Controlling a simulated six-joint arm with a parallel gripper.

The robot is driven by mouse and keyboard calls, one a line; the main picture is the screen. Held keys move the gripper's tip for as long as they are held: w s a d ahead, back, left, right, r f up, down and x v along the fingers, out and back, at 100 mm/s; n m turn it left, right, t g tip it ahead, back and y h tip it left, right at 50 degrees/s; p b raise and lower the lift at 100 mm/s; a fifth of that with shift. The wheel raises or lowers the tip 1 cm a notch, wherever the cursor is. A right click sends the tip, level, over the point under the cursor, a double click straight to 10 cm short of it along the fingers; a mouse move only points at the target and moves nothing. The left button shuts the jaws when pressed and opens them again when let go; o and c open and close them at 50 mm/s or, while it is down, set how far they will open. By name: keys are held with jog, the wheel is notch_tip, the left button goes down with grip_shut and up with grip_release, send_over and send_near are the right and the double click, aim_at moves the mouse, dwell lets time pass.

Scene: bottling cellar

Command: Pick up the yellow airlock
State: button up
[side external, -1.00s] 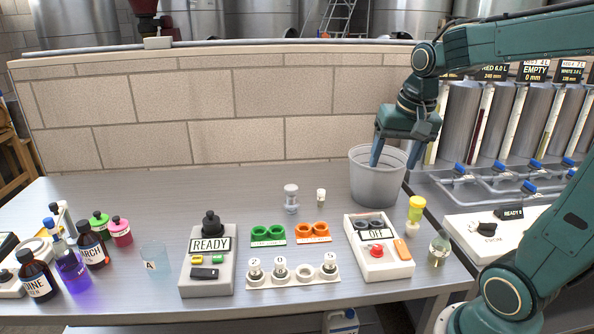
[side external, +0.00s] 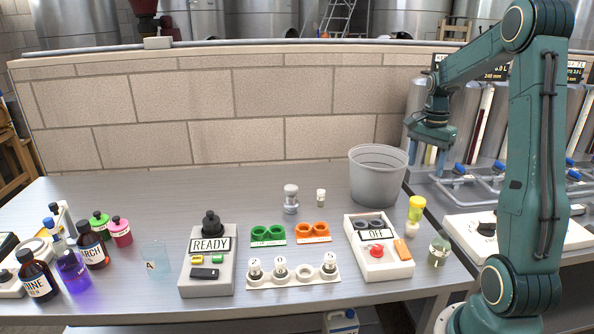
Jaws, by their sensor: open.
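A yellow airlock (side external: 417,204), a small yellow-topped piece, stands near the right edge of the table, between the grey bin and the flask. A pale rounded piece shows just below it; I cannot tell whether it is part of it. My gripper (side external: 427,160) is open, with its fingers pointing down. In the picture it is above the airlock, beside the bin's right rim. It is apart from the airlock and I see nothing between its fingers.
The grey bin (side external: 378,181) stands behind the airlock. A white box marked OFF (side external: 387,262) is to its left and a small flask (side external: 438,252) is at its lower right. Valves and pipes (side external: 466,184) lie to the right. The table's back left is clear.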

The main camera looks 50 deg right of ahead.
aim_at(418, 199)
jog(key=shift+f, duration=0.15)
jog(key=shift+f, duration=4.15)
jog(key=shift+s+a+f, duration=0.1)
jog(key=shift+f, duration=2.5)
jog(key=c, duration=1.3)
jog(key=shift+r, duration=0.15)
